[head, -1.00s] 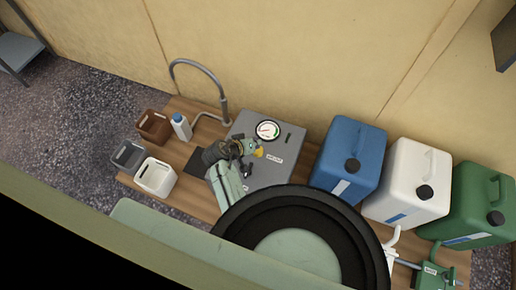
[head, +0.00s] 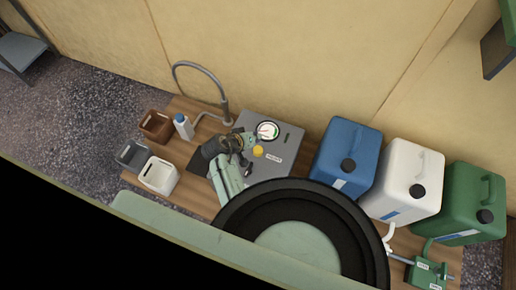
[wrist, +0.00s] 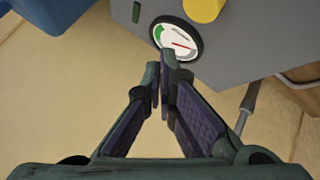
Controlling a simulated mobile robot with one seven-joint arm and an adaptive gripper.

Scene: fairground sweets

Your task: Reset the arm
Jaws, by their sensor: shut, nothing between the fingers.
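My gripper (head: 248,143) is shut and empty, above the left part of a grey box (head: 284,138) on the wooden table. In the wrist view its two fingertips (wrist: 162,78) come together just below a round gauge (wrist: 177,38). The gauge has a white face, a green band and a red needle, and it also shows in the head view (head: 268,131). A yellow knob (head: 258,151) on the box stands clear of the fingers; the wrist view cuts it off at the top edge (wrist: 203,9).
Blue (head: 345,158), white (head: 409,180) and green (head: 468,204) canisters stand to the right. A curved grey tap (head: 223,104), a white bottle (head: 184,127) and brown (head: 155,126), grey (head: 133,155) and white (head: 159,176) bins are to the left.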

